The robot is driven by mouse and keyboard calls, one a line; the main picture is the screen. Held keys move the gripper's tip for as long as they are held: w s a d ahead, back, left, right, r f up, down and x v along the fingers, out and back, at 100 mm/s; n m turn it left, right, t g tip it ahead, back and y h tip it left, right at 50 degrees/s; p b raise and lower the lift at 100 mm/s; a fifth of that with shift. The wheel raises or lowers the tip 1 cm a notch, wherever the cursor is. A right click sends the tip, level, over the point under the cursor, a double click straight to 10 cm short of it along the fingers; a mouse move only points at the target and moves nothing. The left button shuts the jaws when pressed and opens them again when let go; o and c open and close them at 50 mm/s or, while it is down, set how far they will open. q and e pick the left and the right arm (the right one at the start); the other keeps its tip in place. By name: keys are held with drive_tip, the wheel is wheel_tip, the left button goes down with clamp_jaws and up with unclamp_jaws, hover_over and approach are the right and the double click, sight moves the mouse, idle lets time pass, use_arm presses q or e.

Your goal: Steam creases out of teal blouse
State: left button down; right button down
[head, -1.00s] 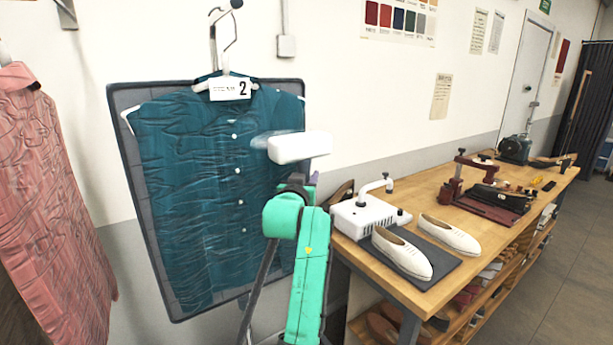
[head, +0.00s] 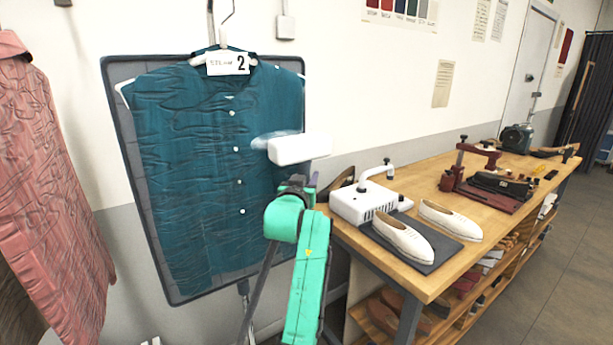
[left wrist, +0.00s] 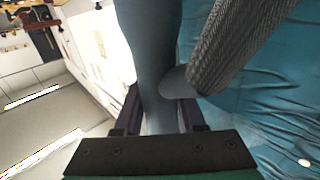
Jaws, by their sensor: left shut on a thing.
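The teal blouse (head: 190,190) hangs on a white hanger in front of a dark padded board (head: 115,72). Its left half shows many creases; the right half near the steamer looks smoother. It also shows in the left wrist view (left wrist: 285,85). The white steamer head (head: 300,148) is at the blouse's right side, with a pale blur of vapour at its left end. My left gripper (head: 298,185) is shut on the steamer's grey handle (left wrist: 152,40); its fingers (left wrist: 160,110) show in the wrist view. Contact between head and cloth cannot be told. My right gripper is out of view.
A creased pink garment (head: 45,190) hangs at the left. A ribbed hose (left wrist: 235,45) runs beside the handle. Floor at right is clear.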

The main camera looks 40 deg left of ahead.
use_arm(q)
wheel_tip(320, 180, down, 31)
drive_tip(key=b, duration=1.9)
drive_tip(key=shift+f, duration=0.2)
idle(2.4)
